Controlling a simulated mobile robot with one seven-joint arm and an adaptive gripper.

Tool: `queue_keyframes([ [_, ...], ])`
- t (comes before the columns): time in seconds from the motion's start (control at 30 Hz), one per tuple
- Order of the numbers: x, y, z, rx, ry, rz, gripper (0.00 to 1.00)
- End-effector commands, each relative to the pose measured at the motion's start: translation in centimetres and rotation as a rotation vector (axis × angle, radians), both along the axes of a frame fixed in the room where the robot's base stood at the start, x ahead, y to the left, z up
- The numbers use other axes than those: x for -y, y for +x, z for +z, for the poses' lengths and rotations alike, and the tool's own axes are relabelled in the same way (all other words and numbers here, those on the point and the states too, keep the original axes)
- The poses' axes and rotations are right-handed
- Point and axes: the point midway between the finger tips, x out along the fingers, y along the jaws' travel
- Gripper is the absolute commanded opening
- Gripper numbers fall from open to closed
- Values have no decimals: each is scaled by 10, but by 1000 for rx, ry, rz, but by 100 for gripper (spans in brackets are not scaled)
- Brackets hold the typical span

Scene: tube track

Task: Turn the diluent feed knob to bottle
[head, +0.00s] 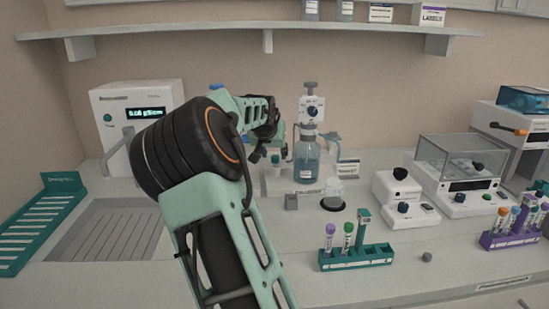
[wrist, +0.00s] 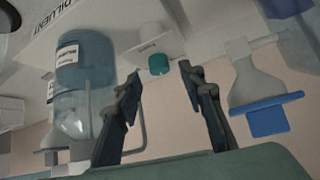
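In the wrist view the bottle (wrist: 85,62) appears at left, beside the word DILUENT on a pale base. A small teal knob-like part (wrist: 158,63) on a white body lies ahead, between my fingertips in the picture. I cannot tell which is the feed knob, and its setting is unreadable. My gripper (wrist: 160,77) is open and empty; in the head view it (head: 262,150) is left of the bottle, partly hidden by my arm.
A teal tube rack (head: 356,258) is in front, and a white device (head: 403,200) and balance (head: 465,175) are at right. A white instrument (head: 137,110) stands left. A shelf (head: 250,30) runs above.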

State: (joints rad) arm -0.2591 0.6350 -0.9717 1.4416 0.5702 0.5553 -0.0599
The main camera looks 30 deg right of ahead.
Motion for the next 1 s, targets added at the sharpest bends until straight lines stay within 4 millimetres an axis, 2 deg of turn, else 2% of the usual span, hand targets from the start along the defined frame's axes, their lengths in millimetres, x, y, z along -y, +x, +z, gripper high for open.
queue_keyframes([
  [0.03,6,3,-7,-2,0,-3,37],
  [0.2,12,13,-19,-1,0,-1,37],
  [0.6,14,16,-22,0,1,1,36],
  [0.9,14,16,-22,-1,1,0,3],
  [1.0,14,16,-22,0,1,1,0],
])
